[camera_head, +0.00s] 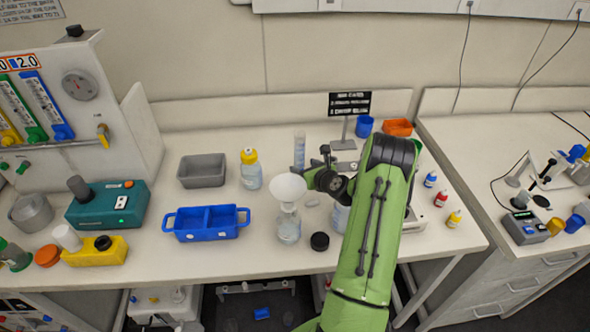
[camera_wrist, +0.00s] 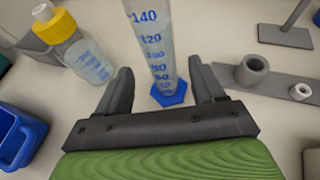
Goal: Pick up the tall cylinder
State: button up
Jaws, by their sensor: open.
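The tall cylinder (camera_head: 299,151) is a clear graduated cylinder with blue markings, standing upright toward the back of the bench. In the wrist view the cylinder (camera_wrist: 152,45) shows blue numbers and a blue hexagonal base (camera_wrist: 171,96). My gripper (camera_wrist: 164,80) is open, with one dark finger on each side of the cylinder's lower part in the picture. Gaps show between the fingers and the cylinder, and I see no contact. In the head view my gripper (camera_head: 318,163) is beside the cylinder, partly hidden by my green arm.
A yellow-capped bottle (camera_head: 251,172) stands left of the cylinder, also in the wrist view (camera_wrist: 88,60). A funnel bottle (camera_head: 288,225) and a black cap (camera_head: 319,241) are in front. A blue divided tray (camera_head: 207,235) lies left. A grey stand (camera_wrist: 287,36) is right.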

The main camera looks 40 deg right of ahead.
aim_at(297, 161)
jog(key=shift+w, duration=0.5)
jog(key=x, duration=0.5)
jog(key=shift+w+d+f+p, duration=0.2)
jog(key=shift+w+p, duration=0.1)
jog(key=shift+p, duration=0.1)
jog(key=shift+s+r, duration=0.1)
jog(key=c, duration=1.2)
